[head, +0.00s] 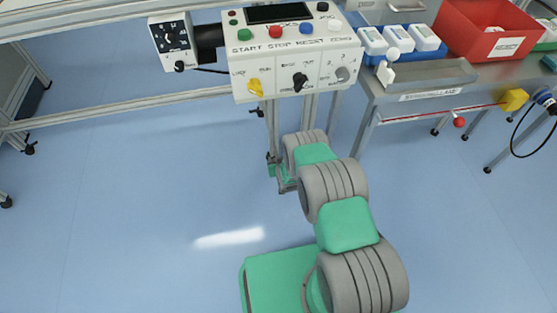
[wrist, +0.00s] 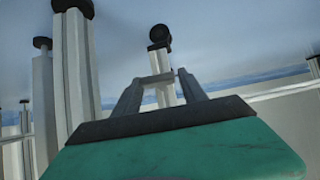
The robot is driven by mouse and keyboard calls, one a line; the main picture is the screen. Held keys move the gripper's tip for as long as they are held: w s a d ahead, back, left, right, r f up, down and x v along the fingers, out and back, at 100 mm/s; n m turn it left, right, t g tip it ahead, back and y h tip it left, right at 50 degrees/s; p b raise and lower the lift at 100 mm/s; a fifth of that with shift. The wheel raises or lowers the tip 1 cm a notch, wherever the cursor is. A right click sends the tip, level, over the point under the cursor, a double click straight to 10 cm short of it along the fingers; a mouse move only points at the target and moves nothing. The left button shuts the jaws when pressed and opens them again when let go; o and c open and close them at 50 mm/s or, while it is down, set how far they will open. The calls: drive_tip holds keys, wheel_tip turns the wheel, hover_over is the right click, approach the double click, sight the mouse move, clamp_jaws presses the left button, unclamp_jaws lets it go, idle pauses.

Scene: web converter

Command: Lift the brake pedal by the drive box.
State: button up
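In the head view, my gripper (head: 284,186) is low, beneath the control box, beside the foot of a grey post. In the wrist view, my gripper (wrist: 159,80) shows two grey fingers standing apart. A thin grey bar (wrist: 156,79) crosses between the fingertips. I cannot tell whether this is the pedal or whether the fingers press on it. No brake pedal stands out clearly in the head view. A small dark and green part (head: 271,166) shows near the fingers, and my arm hides some of that spot.
The control box (head: 296,55) with buttons and knobs overhangs the gripper area. Grey posts with black feet (wrist: 72,50) stand close by in the wrist view. A bench with a red bin (head: 490,30) is at right. The blue floor (head: 150,190) at left is clear.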

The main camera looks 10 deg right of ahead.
drive_tip(key=shift+o, duration=1.1)
drive_tip(key=p+v, duration=0.3)
drive_tip(key=v, duration=0.4)
drive_tip(key=shift+s+r, duration=0.25)
drive_tip(key=shift+s, duration=0.05)
